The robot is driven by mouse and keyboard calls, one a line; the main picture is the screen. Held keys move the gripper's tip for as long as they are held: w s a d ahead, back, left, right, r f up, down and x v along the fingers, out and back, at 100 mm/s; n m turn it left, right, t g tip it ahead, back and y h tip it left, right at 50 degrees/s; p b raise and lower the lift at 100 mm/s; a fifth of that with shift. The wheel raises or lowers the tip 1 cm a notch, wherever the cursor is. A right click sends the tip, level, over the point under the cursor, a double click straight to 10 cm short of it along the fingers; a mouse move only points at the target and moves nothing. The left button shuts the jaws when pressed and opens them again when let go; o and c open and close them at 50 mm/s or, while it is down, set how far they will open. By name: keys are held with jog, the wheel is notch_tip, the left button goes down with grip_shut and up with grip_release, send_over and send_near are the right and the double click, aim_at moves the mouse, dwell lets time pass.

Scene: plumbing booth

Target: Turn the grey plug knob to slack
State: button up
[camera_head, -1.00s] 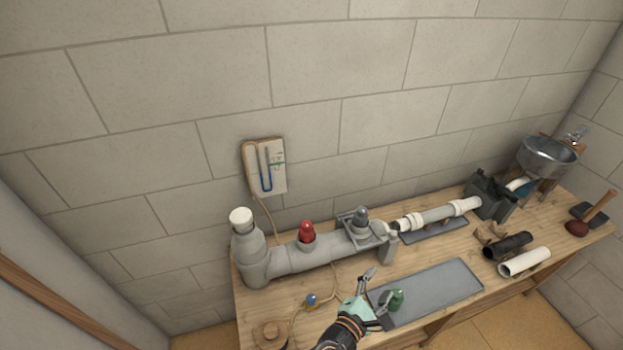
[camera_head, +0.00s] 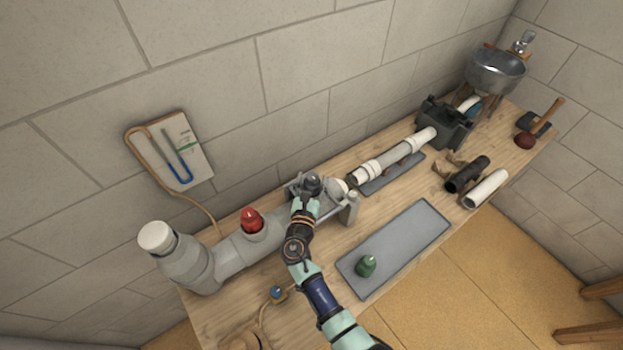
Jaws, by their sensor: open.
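The grey plug knob (camera_head: 313,183) is dark and rounded. It stands on top of the grey pipe (camera_head: 235,256), in a metal bracket near the pipe's right end. My gripper (camera_head: 306,196) is open, right at the knob on its near side. The arm hides the lower part of the knob and some of the bracket. I cannot tell whether the fingers touch the knob.
A red knob (camera_head: 252,221) stands on the pipe to the left. A green plug (camera_head: 366,265) rests on the grey mat (camera_head: 415,236). White pipe pieces (camera_head: 395,158) and a black clamp (camera_head: 444,122) lie to the right.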

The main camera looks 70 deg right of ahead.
jog(key=shift+w+d, duration=0.15)
jog(key=shift+d, duration=0.4)
jog(key=c, duration=1.2)
